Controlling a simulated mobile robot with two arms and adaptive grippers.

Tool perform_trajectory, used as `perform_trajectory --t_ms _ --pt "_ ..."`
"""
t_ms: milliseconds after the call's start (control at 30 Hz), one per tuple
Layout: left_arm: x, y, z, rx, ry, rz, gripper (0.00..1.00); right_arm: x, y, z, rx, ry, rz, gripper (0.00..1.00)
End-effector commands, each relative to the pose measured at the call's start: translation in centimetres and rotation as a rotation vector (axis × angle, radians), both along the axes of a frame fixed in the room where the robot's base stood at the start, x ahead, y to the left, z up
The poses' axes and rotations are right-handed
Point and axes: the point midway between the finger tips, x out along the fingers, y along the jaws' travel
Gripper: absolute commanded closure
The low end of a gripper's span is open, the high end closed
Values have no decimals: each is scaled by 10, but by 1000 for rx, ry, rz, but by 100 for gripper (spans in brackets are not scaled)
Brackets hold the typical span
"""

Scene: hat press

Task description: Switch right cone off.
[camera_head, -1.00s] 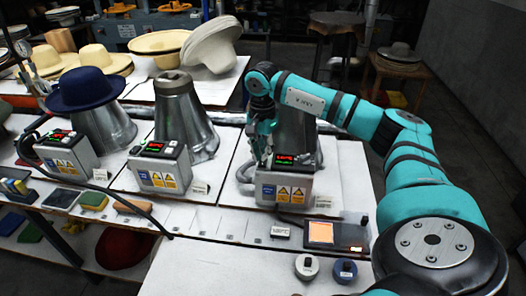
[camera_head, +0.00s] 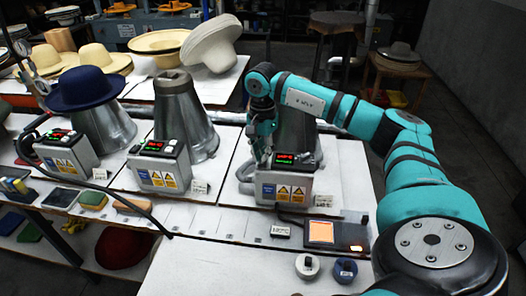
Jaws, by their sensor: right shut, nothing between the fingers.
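The right metal cone (camera_head: 297,133) stands on the right white board, partly hidden behind my right arm. Its grey control box (camera_head: 296,187) stands in front, with blue and yellow stickers and a lit red display (camera_head: 285,160) on top. The characters are too small to read surely. My right gripper (camera_head: 262,160) points down at the left edge of the box top, shut and empty. Whether its tips touch the box or a switch I cannot tell; the switch itself is not clearly visible. My left gripper is not in view.
The middle cone (camera_head: 182,120) and the left cone (camera_head: 110,128), under a navy hat (camera_head: 86,88), have their own control boxes with lit displays. A small panel with an orange screen (camera_head: 321,232) and two round knobs (camera_head: 307,266) are in front.

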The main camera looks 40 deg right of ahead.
Motion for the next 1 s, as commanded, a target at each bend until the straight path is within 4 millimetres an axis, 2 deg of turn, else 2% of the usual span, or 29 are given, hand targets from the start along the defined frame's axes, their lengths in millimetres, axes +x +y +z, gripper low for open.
perform_trajectory --t_ms 1000 --pt "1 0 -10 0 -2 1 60 0 0 -16 0 0 0 100"
